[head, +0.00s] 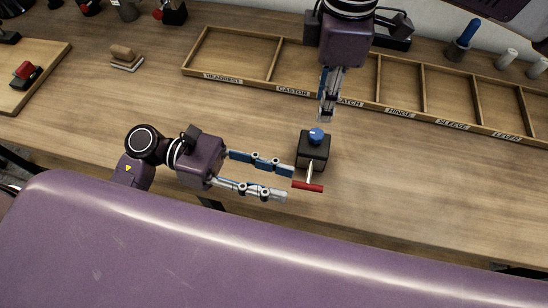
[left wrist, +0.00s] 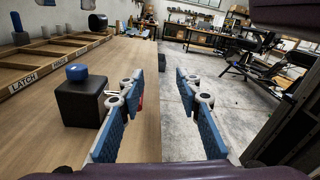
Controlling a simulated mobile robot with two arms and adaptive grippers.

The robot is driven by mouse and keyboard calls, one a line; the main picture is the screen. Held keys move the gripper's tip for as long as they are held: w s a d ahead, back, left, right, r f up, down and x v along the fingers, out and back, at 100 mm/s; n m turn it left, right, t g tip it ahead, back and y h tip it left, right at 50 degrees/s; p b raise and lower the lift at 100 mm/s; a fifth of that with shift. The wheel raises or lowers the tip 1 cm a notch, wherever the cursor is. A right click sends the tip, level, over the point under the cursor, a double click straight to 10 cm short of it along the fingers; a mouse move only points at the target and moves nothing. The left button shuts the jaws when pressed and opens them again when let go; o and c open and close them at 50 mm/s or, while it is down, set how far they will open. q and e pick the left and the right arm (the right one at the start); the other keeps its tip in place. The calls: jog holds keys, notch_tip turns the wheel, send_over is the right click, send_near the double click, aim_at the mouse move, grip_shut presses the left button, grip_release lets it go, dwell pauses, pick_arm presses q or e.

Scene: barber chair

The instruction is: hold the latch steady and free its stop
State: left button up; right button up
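The latch is a black block (head: 312,150) on the bench with a blue knob (head: 316,135) on top. A silver rod with a red crossbar handle (head: 308,187) sticks out toward the bench's front. My left gripper (head: 288,182) is open and empty, its fingertips just left of the handle. In the left wrist view the block (left wrist: 82,103) and knob (left wrist: 77,72) stand left of my open fingers (left wrist: 160,85), and the handle is mostly hidden behind one finger. My right gripper (head: 326,112) points down behind the block, apart from the knob; its fingers overlap from this angle.
A wooden tray with labelled compartments (head: 230,78) runs along the back of the bench. A wooden stamp-like block (head: 126,57) and a board with a red-topped item (head: 26,72) lie at the left. The purple chair pad (head: 250,250) fills the front. Bench right of the latch is clear.

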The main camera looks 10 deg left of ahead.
pick_arm(q)
jog(key=w+r+t, duration=0.1)
jog(key=w+r, duration=0.1)
send_near(310, 186)
jog(key=shift+d+f+n, duration=0.2)
jog(key=shift+d+f, duration=0.05)
jog(key=shift+d, duration=0.35)
jog(key=shift+d+f+n, duration=0.2)
jog(key=shift+d+f, duration=0.05)
jog(key=shift+d, duration=0.4)
jog(key=d, duration=0.6)
jog(key=shift+w+d, duration=0.1)
jog(key=shift+d, duration=0.65)
grip_shut()
grip_release()
